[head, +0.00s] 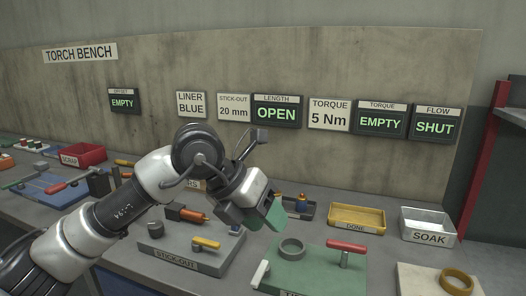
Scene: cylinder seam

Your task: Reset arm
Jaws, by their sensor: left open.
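My left arm (152,178) comes in from the lower left and reaches over the bench. Its wrist is bent, pointing down and to the right. My left gripper (264,213) has green finger pads and is open. It hangs above the bench between the grey STICK-OUT fixture (170,257) and the green fixture (320,272). No object shows between its fingers, though the view into the jaws is partly blocked. My right gripper is out of view.
The green fixture carries a grey ring (291,248) and a red-handled clamp (346,247). A yellow DONE tray (357,218) and a white SOAK tray (428,224) stand behind. A red SCRAP bin (84,155) is at left. Status displays on the wall include OPEN (276,112) and SHUT (434,126).

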